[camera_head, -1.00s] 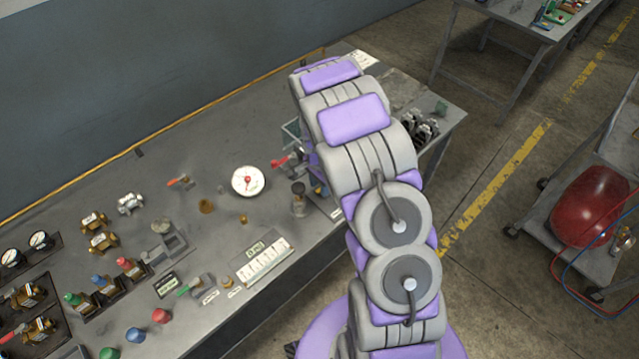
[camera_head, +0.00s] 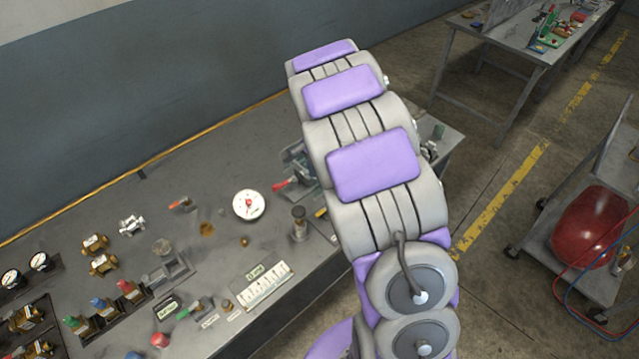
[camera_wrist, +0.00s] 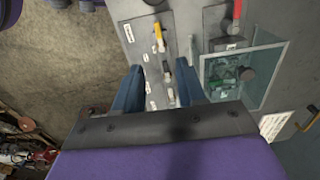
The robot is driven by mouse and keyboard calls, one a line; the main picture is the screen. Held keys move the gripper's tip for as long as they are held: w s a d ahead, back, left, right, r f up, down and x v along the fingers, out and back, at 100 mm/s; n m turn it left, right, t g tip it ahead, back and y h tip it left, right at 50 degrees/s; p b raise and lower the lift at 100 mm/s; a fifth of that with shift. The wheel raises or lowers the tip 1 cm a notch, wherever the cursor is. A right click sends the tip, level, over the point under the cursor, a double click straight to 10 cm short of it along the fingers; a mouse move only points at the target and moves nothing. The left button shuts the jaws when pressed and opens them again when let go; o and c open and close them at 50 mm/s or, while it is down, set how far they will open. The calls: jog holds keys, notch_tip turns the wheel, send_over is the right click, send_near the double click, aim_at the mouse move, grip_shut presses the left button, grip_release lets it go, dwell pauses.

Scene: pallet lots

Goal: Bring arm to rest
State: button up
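My arm (camera_head: 375,165), grey and purple, stretches over the right end of the grey workbench (camera_head: 225,165). In the head view its links hide my gripper. In the wrist view my gripper (camera_wrist: 160,82) shows two dark blue fingers spread apart. I see nothing held between them. Beyond the fingertips lies a grey bench surface with small white labels and a yellow-handled part (camera_wrist: 158,32). The gap between fingertips and bench cannot be judged.
A clear-walled bin (camera_wrist: 262,72) with green pieces sits right of the fingers. Gauges, including a white one (camera_head: 249,205), and brass valves (camera_head: 103,265) crowd the bench. A cart with a red tank (camera_head: 590,228) stands right. Floor between is open.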

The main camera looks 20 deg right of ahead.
jog(key=shift+r, duration=0.6)
